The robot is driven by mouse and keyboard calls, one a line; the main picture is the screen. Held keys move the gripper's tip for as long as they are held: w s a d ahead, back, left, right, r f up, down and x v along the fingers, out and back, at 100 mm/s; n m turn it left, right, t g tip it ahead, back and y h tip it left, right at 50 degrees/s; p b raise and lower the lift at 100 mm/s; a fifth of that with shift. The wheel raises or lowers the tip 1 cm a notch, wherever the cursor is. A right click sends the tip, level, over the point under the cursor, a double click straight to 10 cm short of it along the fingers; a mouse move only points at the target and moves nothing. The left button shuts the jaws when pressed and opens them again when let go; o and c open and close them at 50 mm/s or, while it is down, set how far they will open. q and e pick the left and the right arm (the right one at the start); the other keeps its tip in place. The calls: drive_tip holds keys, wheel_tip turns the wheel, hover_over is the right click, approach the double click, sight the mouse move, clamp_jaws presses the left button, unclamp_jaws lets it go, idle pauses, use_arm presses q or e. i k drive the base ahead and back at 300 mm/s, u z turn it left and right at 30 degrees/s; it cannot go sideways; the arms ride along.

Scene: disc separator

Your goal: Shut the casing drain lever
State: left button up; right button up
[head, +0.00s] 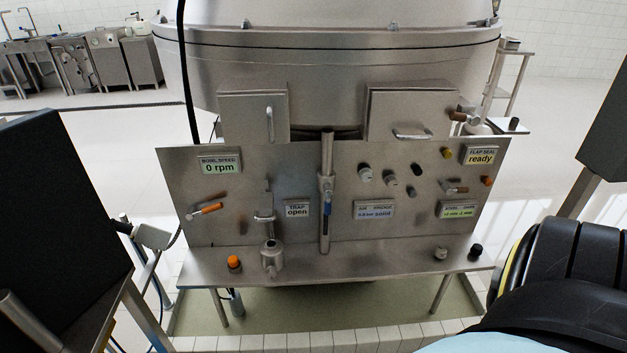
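A steel control panel (250,230) stands below the big round separator casing (330,75). An orange-handled lever (208,209) sits at the panel's left, lying nearly level and slightly tilted. Neither gripper is in view.
A "TRAP open" display (297,208) is left of the pipe, and "BOWL SPEED 0 rpm" (219,164) is higher left. A steel cup fitting (271,257) and an orange knob (233,262) stand on the front ledge. A dark cabinet (60,215) fills the left.

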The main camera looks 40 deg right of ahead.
sight(327, 189)
drive_tip(key=z, duration=0.65)
drive_tip(key=i, duration=0.85)
drive_tip(key=z, duration=0.8)
